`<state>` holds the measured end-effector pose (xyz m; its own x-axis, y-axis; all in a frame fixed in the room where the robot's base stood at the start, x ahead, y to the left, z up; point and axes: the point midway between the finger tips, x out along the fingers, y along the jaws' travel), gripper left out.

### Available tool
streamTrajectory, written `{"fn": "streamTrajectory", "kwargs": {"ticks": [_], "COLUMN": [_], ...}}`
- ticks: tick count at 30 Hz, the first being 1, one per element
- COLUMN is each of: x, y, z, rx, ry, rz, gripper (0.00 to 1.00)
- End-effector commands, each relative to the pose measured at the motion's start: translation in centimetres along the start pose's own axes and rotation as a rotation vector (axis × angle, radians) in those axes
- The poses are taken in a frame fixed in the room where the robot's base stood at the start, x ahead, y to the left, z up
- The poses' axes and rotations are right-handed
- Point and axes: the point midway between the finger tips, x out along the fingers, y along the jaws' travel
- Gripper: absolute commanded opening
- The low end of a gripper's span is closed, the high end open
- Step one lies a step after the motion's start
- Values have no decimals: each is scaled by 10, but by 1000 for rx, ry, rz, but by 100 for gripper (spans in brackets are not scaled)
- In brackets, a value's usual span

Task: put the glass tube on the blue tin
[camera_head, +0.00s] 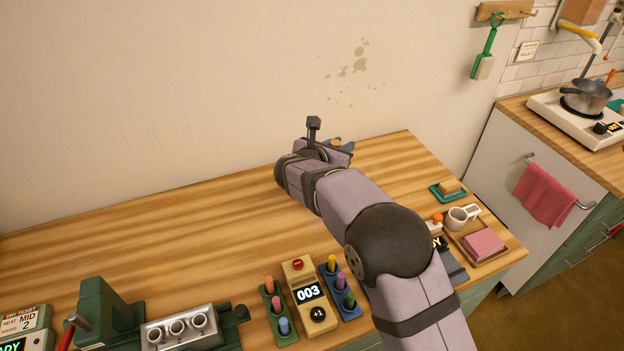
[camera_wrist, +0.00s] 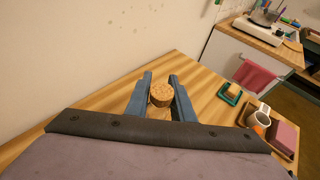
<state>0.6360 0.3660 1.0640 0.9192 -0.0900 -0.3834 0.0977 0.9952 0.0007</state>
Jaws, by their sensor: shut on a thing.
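My gripper (camera_wrist: 161,82) is shut on a round, cork-coloured piece (camera_wrist: 162,94) between its two blue-grey fingers, seen from above in the wrist view. It looks like the stopper of the glass tube; the glass below it is hidden. In the head view my gripper (camera_head: 341,146) is over the far right part of the table, largely behind my own arm, with a bit of the cork-coloured top (camera_head: 336,142) showing. I cannot make out a blue tin in either view; my arm and gripper cover part of the table.
The wooden table (camera_head: 180,225) is clear at the left and back. A green dish (camera_head: 436,194) with a yellowish block, a mug (camera_head: 457,218) and a pink block (camera_head: 483,244) on a tray are at the right. Peg racks and a counter (camera_head: 305,290) line the front.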

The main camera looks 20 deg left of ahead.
Motion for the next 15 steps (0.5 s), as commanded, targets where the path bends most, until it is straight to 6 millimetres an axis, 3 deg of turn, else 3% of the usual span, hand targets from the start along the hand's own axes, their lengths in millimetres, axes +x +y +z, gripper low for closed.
{"fn": "streamTrajectory", "kwargs": {"ticks": [3, 6, 15], "x": [-5, -12, -17], "y": [35, 58, 78], "z": [28, 41, 34], "rx": [-32, -71, -125], "ry": [-5, -3, 0], "rz": [98, 182, 304], "gripper": [0, 0, 0]}}
